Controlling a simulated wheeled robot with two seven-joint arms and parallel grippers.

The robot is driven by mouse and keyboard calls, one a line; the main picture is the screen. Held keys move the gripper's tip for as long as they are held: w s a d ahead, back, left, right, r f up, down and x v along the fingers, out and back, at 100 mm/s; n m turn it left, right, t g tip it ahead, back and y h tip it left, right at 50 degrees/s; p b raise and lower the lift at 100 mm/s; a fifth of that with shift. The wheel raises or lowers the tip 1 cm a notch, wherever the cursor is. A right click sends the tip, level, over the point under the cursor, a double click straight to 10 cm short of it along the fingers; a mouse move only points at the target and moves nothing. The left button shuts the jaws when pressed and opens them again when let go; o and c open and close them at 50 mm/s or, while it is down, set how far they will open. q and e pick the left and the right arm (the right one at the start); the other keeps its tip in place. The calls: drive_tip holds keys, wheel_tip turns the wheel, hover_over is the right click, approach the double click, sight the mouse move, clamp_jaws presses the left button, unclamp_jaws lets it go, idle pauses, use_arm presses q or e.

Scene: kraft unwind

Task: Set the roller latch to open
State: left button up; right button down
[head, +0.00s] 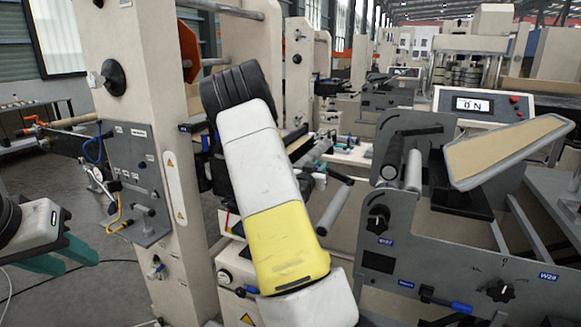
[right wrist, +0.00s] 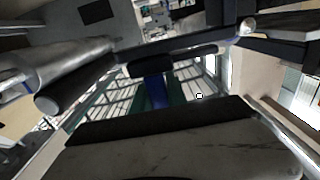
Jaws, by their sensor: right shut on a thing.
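The roller latch cannot be made out for certain in either view. In the head view my right arm reaches up and away in the middle, and it hides its own gripper and the part of the machine behind it. In the right wrist view my right gripper (right wrist: 157,97) has dark teal fingers shut on a blue piece (right wrist: 154,88). I cannot tell whether this piece is the latch's handle. My left gripper (head: 80,262) is at the lower left in the head view, its teal fingers apart and empty, left of the grey plate (head: 145,185) with fittings.
A beige machine post (head: 150,80) stands left of my right arm. Grey rollers (head: 335,208) and a dark side panel (head: 430,255) with knobs lie to the right. A tilted tray (head: 510,150) and a display box (head: 483,104) stand further right. Open floor shows at the lower left.

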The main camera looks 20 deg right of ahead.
drive_tip(key=shift+s+d, duration=0.2)
drive_tip(key=c, duration=1.3)
unclamp_jaws()
drive_tip(key=shift+s, duration=0.1)
drive_tip(key=shift+a, duration=0.15)
drive_tip(key=v, duration=0.7)
drive_tip(key=shift+s+a, duration=0.15)
drive_tip(key=shift+a, duration=0.05)
